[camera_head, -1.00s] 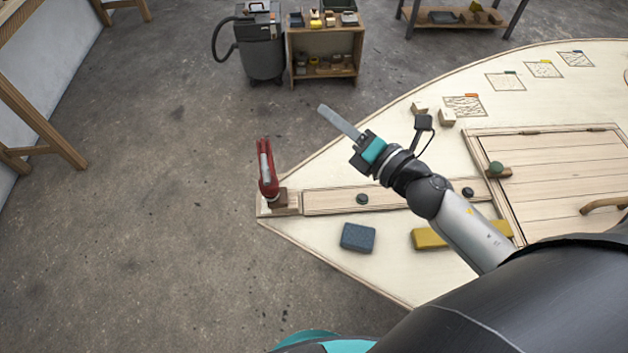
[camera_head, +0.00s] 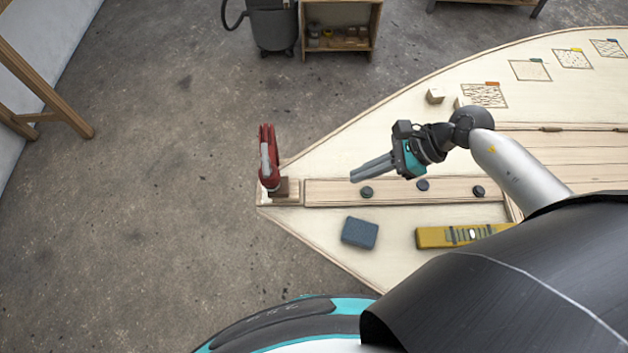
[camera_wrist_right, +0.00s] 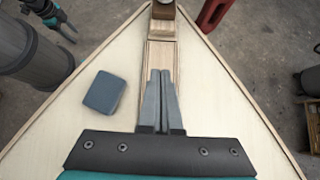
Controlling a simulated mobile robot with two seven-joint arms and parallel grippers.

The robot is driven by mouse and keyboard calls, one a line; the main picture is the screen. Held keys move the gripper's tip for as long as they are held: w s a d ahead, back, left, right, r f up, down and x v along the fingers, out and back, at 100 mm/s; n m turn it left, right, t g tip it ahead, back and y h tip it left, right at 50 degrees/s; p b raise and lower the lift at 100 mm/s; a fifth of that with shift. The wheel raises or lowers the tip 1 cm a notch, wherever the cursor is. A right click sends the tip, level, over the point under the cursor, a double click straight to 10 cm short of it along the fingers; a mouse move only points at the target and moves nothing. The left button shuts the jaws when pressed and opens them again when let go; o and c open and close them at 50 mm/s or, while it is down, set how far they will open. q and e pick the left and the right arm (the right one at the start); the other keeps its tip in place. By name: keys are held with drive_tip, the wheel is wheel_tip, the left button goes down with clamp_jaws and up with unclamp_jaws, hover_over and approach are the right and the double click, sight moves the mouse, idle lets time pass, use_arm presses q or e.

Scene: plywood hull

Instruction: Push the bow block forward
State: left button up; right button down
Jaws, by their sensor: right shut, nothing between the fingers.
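The brown bow block (camera_head: 284,187) sits at the pointed left end of the pale hull (camera_head: 390,268), on a pale end piece beside a red clamp (camera_head: 268,160). In the right wrist view the bow block (camera_wrist_right: 163,10) is at the top middle, partly cut off. My right gripper (camera_head: 353,178) is over the long plank (camera_head: 330,192), to the right of the block and apart from it. Its fingers are shut and empty, pointing along the plank toward the block in the wrist view (camera_wrist_right: 162,72). A dark and teal part at that view's top left seems to be my left gripper (camera_wrist_right: 62,24); its jaws are unclear.
Black knobs (camera_head: 423,185) stand along the plank. A blue-grey block (camera_head: 360,233) and a yellow level (camera_head: 460,237) lie on the near side of the hull. The deck between gripper and bow is clear.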

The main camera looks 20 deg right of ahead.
sight(293, 188)
drive_tip(key=x, duration=0.8)
drive_tip(key=shift+w+a, duration=0.1)
drive_tip(key=shift+w+a+r, duration=0.1)
drive_tip(key=shift+w+a, duration=0.05)
drive_tip(key=shift+a, duration=0.4)
drive_tip(key=shift+w+a, duration=0.2)
drive_tip(key=shift+a, duration=0.35)
drive_tip(key=shift+w+a, duration=0.25)
drive_tip(key=shift+a, duration=0.5)
drive_tip(key=shift+a, duration=0.1)
drive_tip(key=shift+w+a, duration=0.2)
drive_tip(key=shift+a, duration=0.45)
drive_tip(key=shift+w+a, duration=0.25)
drive_tip(key=shift+a, duration=0.4)
